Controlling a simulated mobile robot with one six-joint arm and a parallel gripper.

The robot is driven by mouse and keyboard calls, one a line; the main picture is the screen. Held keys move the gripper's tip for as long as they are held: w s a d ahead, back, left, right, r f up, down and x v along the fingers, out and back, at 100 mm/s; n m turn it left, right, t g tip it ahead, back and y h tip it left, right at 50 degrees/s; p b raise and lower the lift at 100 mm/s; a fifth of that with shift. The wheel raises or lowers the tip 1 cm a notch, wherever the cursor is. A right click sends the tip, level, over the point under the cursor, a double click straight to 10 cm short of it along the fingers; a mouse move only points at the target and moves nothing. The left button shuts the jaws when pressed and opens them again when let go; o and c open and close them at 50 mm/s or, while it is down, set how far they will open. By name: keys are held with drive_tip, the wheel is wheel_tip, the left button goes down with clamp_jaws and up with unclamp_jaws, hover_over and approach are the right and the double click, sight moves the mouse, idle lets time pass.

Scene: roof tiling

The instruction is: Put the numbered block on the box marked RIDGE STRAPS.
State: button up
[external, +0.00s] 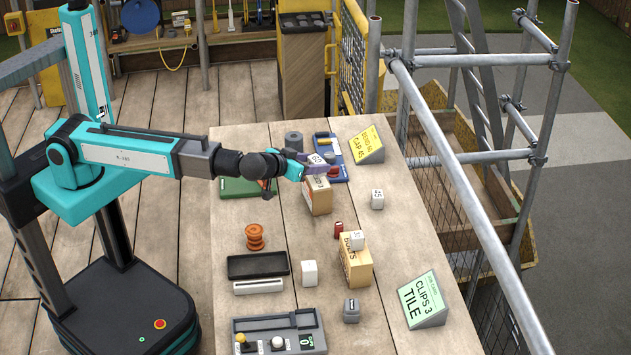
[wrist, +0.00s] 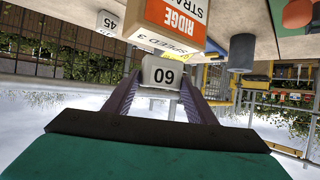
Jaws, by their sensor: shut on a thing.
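A pale block with a two-digit number (wrist: 160,74) is held between the fingertips of my gripper (wrist: 162,88). Its digits look like 09 in the wrist view, where the scene hangs upside down. In the external view my gripper (external: 309,167) is at the far part of the table, over the RIDGE STRAPS box (external: 319,199). That box is tan with an orange label and also shows in the wrist view (wrist: 170,42). The held block is close to its top face; I cannot tell whether they touch. The fingers partly hide the box top in the external view.
A white block marked 45 (external: 377,199) stands right of the box. A BOLTS box (external: 356,268) carries another small block (external: 357,240). A yellow sign (external: 368,146) and grey cylinder (external: 293,141) stand behind. Scaffold rails (external: 455,175) run along the right.

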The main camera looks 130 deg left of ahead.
drive_tip(key=shift+f+p, duration=0.3)
drive_tip(key=shift+f, duration=0.75)
drive_tip(key=shift+f+b, duration=0.2)
drive_tip(key=shift+b, duration=0.1)
drive_tip(key=o, duration=1.1)
drive_tip(key=shift+r, duration=0.1)
drive_tip(key=shift+r+p, duration=0.2)
drive_tip(key=shift+p, duration=0.15)
drive_tip(key=b+v, duration=0.3)
drive_tip(key=v, duration=0.9)
drive_tip(key=shift+b, duration=0.3)
drive_tip(key=shift+f, duration=0.1)
